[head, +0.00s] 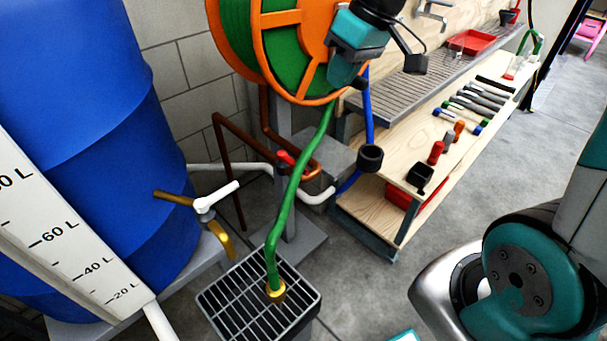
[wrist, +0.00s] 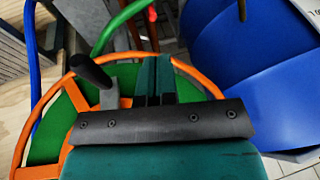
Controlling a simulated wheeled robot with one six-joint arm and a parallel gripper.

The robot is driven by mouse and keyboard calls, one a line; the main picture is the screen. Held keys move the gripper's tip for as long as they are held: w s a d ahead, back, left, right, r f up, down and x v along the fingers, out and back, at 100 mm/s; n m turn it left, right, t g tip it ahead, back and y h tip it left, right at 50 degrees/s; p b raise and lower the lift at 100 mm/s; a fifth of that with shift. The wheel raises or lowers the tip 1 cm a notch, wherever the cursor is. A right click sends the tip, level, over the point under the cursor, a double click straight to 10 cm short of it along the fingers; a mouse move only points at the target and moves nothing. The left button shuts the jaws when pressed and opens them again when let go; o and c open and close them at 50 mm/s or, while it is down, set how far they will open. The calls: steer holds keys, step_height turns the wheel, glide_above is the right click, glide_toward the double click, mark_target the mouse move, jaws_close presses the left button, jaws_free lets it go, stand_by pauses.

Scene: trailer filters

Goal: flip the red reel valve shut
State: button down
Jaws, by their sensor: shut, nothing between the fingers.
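The red valve lever (head: 284,157) sits on the copper pipe below the hose reel, just left of the green hose, in the head view. It is small there, and I cannot tell its exact angle to the pipe. A small red piece that looks like the same lever (wrist: 152,13) shows at the top of the wrist view. My gripper (head: 344,76) is in front of the orange and green reel (head: 283,40), above and right of the lever and apart from it. Its teal fingers (wrist: 152,72) are together and empty.
The reel's black crank handle (head: 413,63) is close beside my gripper. The green hose (head: 291,200) hangs to a floor grate (head: 224,310). A white-handled tap (head: 214,198) and blue barrel (head: 90,120) stand left. A workbench with tools (head: 420,165) stands right.

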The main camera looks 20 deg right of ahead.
mark_target(293, 163)
steer(key=shift+w+d+f+b, duration=0.3)
steer(key=shift+w+d+f, duration=0.55)
steer(key=shift+d+f, duration=0.15)
steer(key=b+x, duration=0.4)
steer(key=x, duration=1.6)
steer(key=shift+w+b, duration=0.15)
steer(key=shift+b, duration=0.25)
steer(key=shift+r, duration=0.1)
